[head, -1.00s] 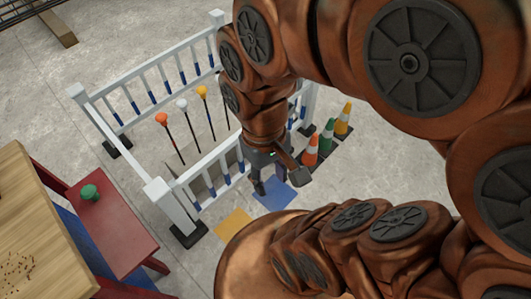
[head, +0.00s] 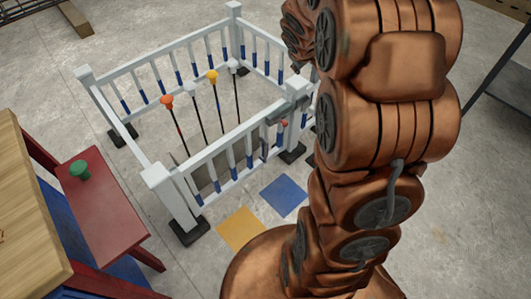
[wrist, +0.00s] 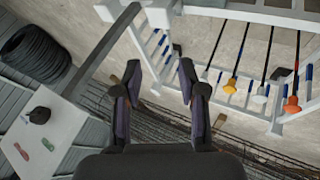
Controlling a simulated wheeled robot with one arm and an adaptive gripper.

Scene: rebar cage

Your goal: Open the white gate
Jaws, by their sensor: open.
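The white gate (head: 228,155) is the front panel of a white fenced pen, with blue lower ends on its bars. It spans from the front-left post to the right post (head: 296,88), and no gap shows between them. A grey bar (head: 287,108) lies at the gate's right end, by that post. In the wrist view a grey bar (wrist: 100,50) slants from a white post top (wrist: 160,13). My gripper (wrist: 160,92) is open and empty, with its fingers apart and the post beyond them. My arm hides my gripper in the head view.
Clubs with orange (head: 167,101), yellow (head: 212,76) and white heads stand inside the pen. A red bench (head: 105,215) and wooden table (head: 25,210) stand at left. Blue (head: 283,195) and yellow (head: 241,231) floor squares lie before the gate. Open concrete surrounds the pen.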

